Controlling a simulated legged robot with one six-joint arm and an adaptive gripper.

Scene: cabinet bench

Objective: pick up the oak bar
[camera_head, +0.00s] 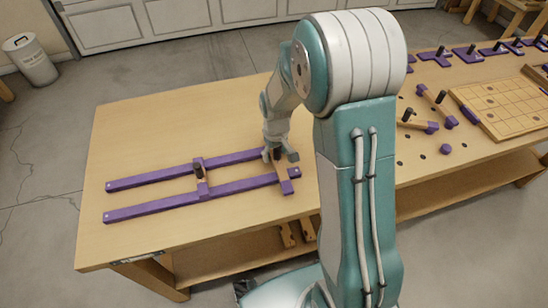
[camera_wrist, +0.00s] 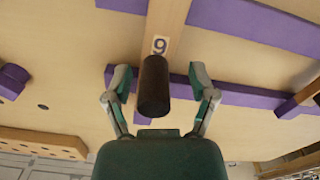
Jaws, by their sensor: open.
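A light wooden bar, taken as the oak bar (camera_wrist: 172,15), carries a label 9 and a dark upright peg (camera_wrist: 153,85). In the head view the bar (camera_head: 281,174) lies at the right ends of two purple rails (camera_head: 150,207), partly hidden by my gripper (camera_head: 279,155). In the wrist view my gripper (camera_wrist: 162,90) is open, with one finger on each side of the peg. I cannot tell whether the fingers touch it. A second wooden bar (camera_head: 203,188) with a dark peg bridges the rails further left.
Loose wooden pieces with purple ends (camera_head: 432,126) lie on the bench right of my arm. A gridded wooden board (camera_head: 500,108) and a row of purple blocks with pegs (camera_head: 466,54) are farther right. The bench top (camera_head: 130,130) is clear at the far left.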

